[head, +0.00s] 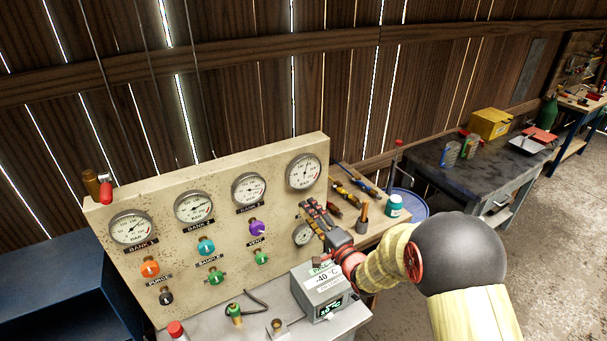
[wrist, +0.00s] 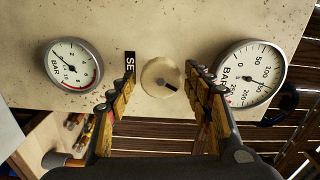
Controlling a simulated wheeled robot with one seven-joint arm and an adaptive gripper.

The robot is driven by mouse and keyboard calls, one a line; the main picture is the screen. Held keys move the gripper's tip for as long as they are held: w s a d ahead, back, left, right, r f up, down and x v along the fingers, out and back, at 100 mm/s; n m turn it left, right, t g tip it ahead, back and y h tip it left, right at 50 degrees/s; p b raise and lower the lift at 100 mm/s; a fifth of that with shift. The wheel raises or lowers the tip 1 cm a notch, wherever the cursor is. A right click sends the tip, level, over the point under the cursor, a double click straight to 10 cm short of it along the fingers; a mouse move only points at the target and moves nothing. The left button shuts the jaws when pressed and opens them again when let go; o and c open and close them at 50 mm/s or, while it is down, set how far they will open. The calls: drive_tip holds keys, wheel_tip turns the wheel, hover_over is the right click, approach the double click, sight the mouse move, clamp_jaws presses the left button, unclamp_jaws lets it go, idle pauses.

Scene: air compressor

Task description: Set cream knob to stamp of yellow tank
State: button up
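The cream knob (wrist: 155,78) is a round dial on the beige panel (wrist: 120,30) in the wrist view. Its dark pointer mark points right and slightly down there. My gripper (wrist: 160,82) is open, with one finger on each side of the knob and a small gap showing at each side. In the head view my gripper (head: 318,215) is at the panel's right part and hides the knob. A black label beside the knob is partly hidden; "SE" can be read. I cannot make out a yellow tank or its stamp in either view.
Gauges flank the knob: a small one (wrist: 73,67) and a larger one (wrist: 250,74). Colored valve knobs, such as the purple one (head: 257,227), are on the panel's left. A grey box (head: 325,290) reading "-40 °C" stands below my arm. A yellow box (head: 489,123) sits on the far bench.

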drive_tip(key=shift+s+d, duration=0.1)
drive_tip(key=v, duration=0.5)
drive_tip(key=shift+s+d, duration=0.2)
drive_tip(key=shift+s, duration=0.1)
idle(0.5)
